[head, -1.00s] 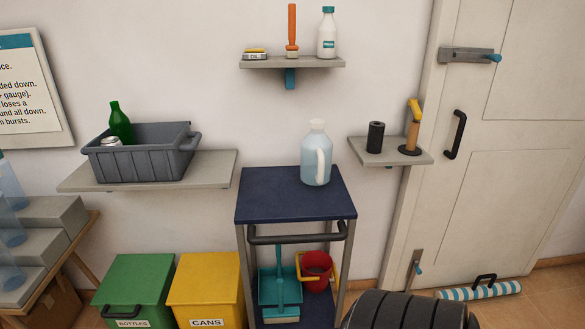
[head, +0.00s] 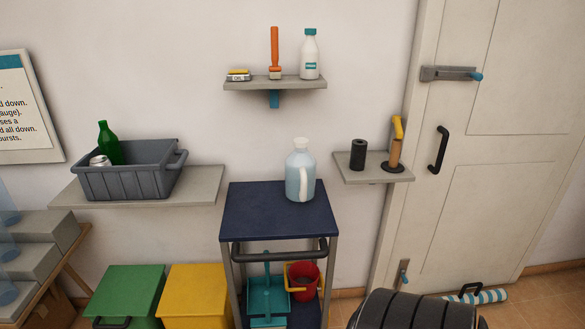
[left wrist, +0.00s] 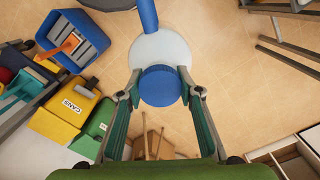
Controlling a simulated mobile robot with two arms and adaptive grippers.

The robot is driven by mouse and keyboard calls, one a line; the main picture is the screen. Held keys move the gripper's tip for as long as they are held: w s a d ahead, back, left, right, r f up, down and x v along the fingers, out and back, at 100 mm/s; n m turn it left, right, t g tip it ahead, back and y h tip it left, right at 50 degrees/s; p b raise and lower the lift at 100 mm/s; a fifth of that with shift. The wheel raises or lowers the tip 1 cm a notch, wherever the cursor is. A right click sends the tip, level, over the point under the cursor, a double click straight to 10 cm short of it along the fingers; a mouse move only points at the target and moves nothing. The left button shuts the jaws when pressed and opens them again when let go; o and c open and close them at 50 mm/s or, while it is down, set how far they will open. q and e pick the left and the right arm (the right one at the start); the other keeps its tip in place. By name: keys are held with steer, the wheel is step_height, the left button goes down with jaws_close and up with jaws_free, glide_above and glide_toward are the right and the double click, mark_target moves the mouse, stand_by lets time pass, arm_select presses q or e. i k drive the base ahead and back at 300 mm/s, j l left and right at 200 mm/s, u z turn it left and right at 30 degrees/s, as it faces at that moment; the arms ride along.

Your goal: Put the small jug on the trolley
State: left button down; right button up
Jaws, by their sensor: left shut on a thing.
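My left gripper (left wrist: 161,96) shows in the left wrist view, shut on a white container with a blue cap (left wrist: 163,86). The fingers are on either side of the cap, and the white body (left wrist: 160,46) shows beyond it. From above I cannot tell its full shape. The trolley (head: 258,208) stands at the middle in the head view, with a dark blue top and grey frame. A translucent pale-blue jug (head: 299,178) with a white cap and handle stands upright at its back right. Neither gripper shows in the head view.
The trolley's front and left top are clear. A teal dustpan (head: 268,299) and red bucket (head: 303,280) are on its lower shelf. Green (head: 130,285) and yellow (head: 195,290) bins stand left. Side shelves hold a grey crate (head: 125,183) and a black cylinder (head: 358,154).

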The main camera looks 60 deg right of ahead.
mark_target(245, 214)
steer(key=k+l+z, duration=0.15)
steer(key=l, duration=0.4)
steer(key=k+l+z, duration=0.15)
steer(key=l, duration=0.4)
steer(key=l+z, duration=0.15)
steer(key=l, duration=0.4)
